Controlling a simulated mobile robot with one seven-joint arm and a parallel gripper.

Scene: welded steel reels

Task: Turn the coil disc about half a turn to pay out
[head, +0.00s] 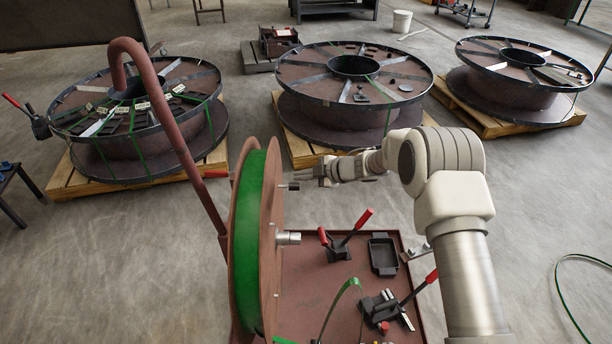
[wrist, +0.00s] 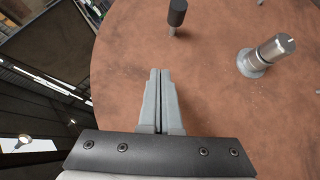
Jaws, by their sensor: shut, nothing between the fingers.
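The coil disc (head: 269,225) stands upright on a red-brown cart, with green strapping (head: 250,240) wound between its two flanges. Its brown face fills much of the wrist view (wrist: 215,110). A short peg with a dark knob (wrist: 177,12) sticks out of the face; it also shows in the head view (head: 293,186). A silver hub (wrist: 268,54) sits at the disc's centre, to the right of the peg in the wrist view. My gripper (wrist: 160,72) is shut and empty in front of the face, its fingertips just below the knob in the picture and apart from it.
The cart's tray (head: 310,290) holds red-handled strapping tools (head: 340,245) and a black dish (head: 383,255). A bent pipe handle (head: 170,120) rises left of the disc. Several large steel reels (head: 345,110) lie on pallets behind. The floor at right is mostly open, with a green strap loop (head: 562,290).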

